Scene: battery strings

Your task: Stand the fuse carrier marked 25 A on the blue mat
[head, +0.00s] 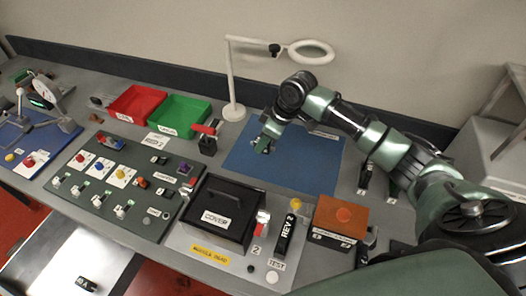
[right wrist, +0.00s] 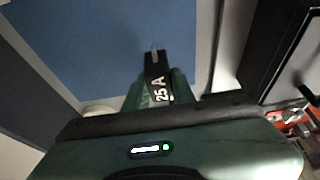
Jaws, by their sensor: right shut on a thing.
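My right gripper (head: 265,146) is shut on the fuse carrier marked 25 A. In the right wrist view the carrier (right wrist: 157,78) is a dark block with white lettering, held between the green fingers (right wrist: 158,92), with a pale metal tip at its far end. The blue mat (head: 305,172) lies at the back middle of the bench, and the gripper is over its left part. The mat also fills much of the right wrist view (right wrist: 100,45). In the head view the carrier is mostly hidden by the gripper; I cannot tell whether it touches the mat. My left gripper is out of view.
A magnifier lamp (head: 231,85) stands behind the mat's left corner. A dark block with a red lever (head: 207,142) stands left of the mat. A black box marked COVER (head: 222,213) and an orange box (head: 341,217) are in front. The mat's front and right parts look clear.

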